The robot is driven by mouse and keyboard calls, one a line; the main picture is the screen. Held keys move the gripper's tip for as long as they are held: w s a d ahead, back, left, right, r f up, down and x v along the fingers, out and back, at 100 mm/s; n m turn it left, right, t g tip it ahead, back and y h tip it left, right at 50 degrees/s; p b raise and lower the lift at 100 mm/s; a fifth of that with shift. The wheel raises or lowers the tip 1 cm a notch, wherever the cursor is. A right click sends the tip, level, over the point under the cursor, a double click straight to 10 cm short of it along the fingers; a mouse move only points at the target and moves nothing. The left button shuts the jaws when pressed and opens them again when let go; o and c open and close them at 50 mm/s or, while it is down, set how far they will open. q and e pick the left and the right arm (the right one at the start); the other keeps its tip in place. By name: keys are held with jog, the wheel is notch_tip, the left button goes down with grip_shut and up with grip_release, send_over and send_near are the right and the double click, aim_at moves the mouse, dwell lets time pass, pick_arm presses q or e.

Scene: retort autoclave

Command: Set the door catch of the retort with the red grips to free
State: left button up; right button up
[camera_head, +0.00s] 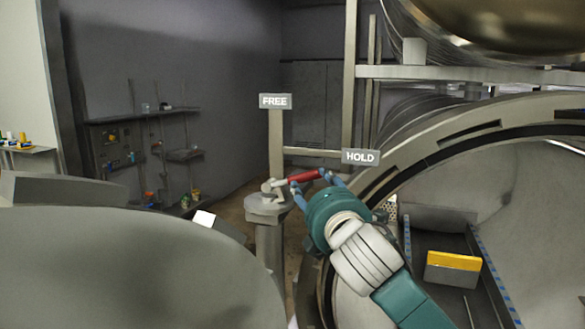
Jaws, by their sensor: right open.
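The door catch is a lever with a red grip (305,175) on top of a grey post (268,208). The lever points right, toward the HOLD sign (360,157). The FREE sign (275,101) stands on an upright behind the post. My right gripper (311,184) is at the lever, its blue fingers apart on either side of the red grip. Whether the fingers touch the grip cannot be told. The retort (450,150) is open at the right, its round mouth facing me. My left gripper does not show.
A large grey rounded surface (130,270) fills the lower left. Inside the retort lies a yellow-topped block (453,262) between rails. A metal frame with a shelf beam (460,73) stands above the retort. Wall shelves (150,115) with small items are far back left.

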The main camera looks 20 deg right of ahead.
aim_at(306, 175)
jog(key=w, duration=0.1)
jog(key=w+p, duration=0.1)
jog(key=w, duration=0.1)
jog(key=w+r+p, duration=0.1)
jog(key=shift+w+d, duration=0.15)
jog(key=shift+d, duration=0.25)
jog(key=w, duration=0.3)
jog(key=shift+w+f+p, duration=0.25)
jog(key=shift+f+p, duration=0.05)
jog(key=shift+p, duration=0.05)
jog(key=shift+w+d, duration=0.1)
jog(key=shift+w, duration=0.6)
jog(key=shift+f, duration=0.1)
jog(key=c, duration=0.8)
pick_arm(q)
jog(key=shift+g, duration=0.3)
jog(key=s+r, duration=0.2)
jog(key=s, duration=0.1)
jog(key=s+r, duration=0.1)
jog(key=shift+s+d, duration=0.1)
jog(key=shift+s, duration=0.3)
pick_arm(e)
grip_shut()
